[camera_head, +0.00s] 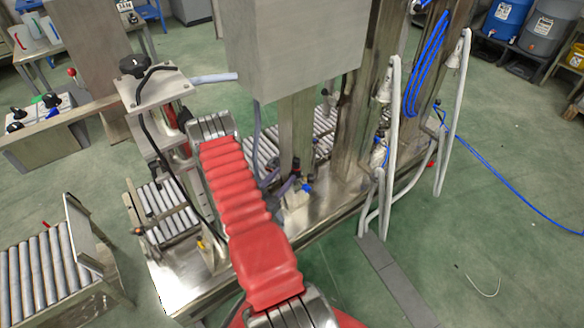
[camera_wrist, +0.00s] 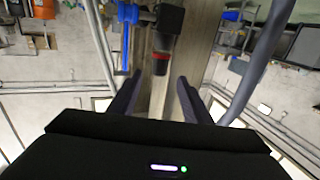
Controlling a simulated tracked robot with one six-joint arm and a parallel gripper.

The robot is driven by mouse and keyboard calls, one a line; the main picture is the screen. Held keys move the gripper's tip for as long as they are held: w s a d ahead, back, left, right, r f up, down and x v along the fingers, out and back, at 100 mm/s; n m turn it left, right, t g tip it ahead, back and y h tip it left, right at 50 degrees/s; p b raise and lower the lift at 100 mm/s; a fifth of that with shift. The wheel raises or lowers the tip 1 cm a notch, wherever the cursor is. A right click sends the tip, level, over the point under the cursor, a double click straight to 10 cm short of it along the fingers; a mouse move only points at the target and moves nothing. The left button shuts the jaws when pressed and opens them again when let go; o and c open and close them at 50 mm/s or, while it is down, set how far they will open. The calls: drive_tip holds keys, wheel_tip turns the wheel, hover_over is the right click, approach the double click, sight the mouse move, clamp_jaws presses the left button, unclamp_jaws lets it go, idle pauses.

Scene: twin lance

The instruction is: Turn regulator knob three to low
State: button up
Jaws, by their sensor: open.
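In the wrist view, my gripper (camera_wrist: 157,92) is open, its two dark fingers apart with nothing held between them. Beyond the fingertips is a black fitting (camera_wrist: 165,20) with a dark, clear-looking cylinder and a red ring (camera_wrist: 160,57); it looks like a regulator, but I cannot tell its number or setting. It appears apart from both fingers. In the head view, my red-sleeved arm reaches up toward the machine, and my gripper is not visible there. A black knob (camera_head: 133,66) sits on a metal bracket left of the arm. No knob label is readable.
A large grey metal box (camera_head: 290,45) stands just beyond my arm. Roller conveyors (camera_head: 45,275) lie at left. White hoses (camera_head: 393,130) and a blue hose (camera_head: 427,65) hang at right. In the wrist view, a blue tube (camera_wrist: 126,40) runs beside the fitting. Green floor is open at right.

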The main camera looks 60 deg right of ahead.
sight(294, 165)
drive_tip(key=d, duration=0.4)
drive_tip(key=s+d, duration=0.1)
drive_tip(key=d, duration=0.1)
drive_tip(key=shift+d, duration=0.4)
drive_tip(key=c, duration=1)
